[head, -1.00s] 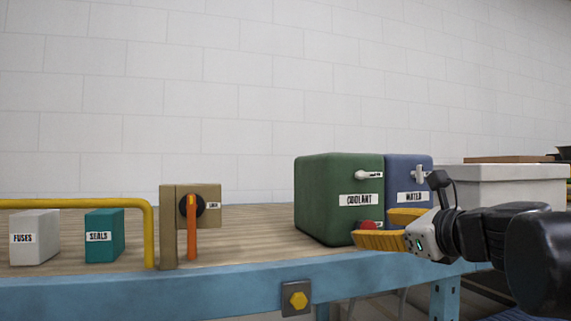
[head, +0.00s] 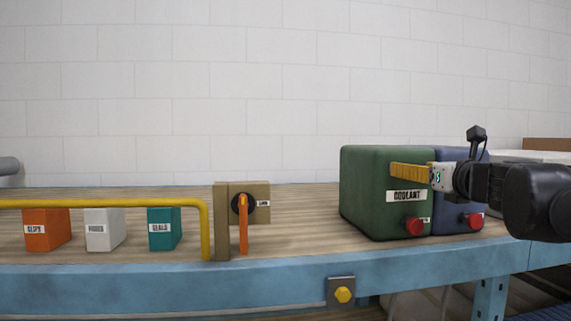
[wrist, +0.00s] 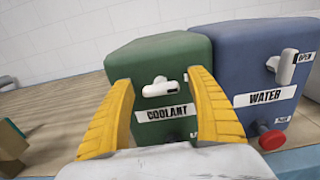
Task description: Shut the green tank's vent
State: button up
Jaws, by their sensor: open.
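The green tank (head: 372,195), labelled COOLANT, stands on the bench at the right, and it also shows in the wrist view (wrist: 160,55). Its white vent lever (wrist: 160,88) lies roughly level above the label in the wrist view. In the head view my gripper hides this lever. My gripper (head: 408,171) is open in front of the tank's upper front. In the wrist view its two yellow fingers (wrist: 159,80) stand either side of the lever, with nothing held. I cannot tell whether they touch the tank.
A blue WATER tank (wrist: 255,70) stands close on the right, its pale lever (wrist: 284,66) upright by an OPEN mark. Red knobs sit low on the green (head: 413,226) and blue tanks. A box with an orange lever (head: 243,225), a yellow rail (head: 120,203) and small boxes stand left.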

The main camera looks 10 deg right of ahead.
jog(key=shift+w, duration=0.2)
jog(key=shift+s, duration=0.1)
jog(key=c, duration=1.2)
jog(key=shift+n, duration=0.4)
jog(key=n, duration=0.3)
jog(key=shift+a+n, duration=0.1)
jog(key=shift+n, duration=0.2)
jog(key=n+b, duration=0.1)
jog(key=n, duration=0.3)
jog(key=shift+a+n, duration=0.1)
jog(key=shift+n, duration=0.2)
jog(key=n, duration=0.4)
jog(key=shift+a+f+n, duration=0.1)
jog(key=shift+f+n, duration=0.05)
jog(key=shift+n, duration=0.15)
jog(key=shift+f+n, duration=0.1)
jog(key=shift+n, duration=2)
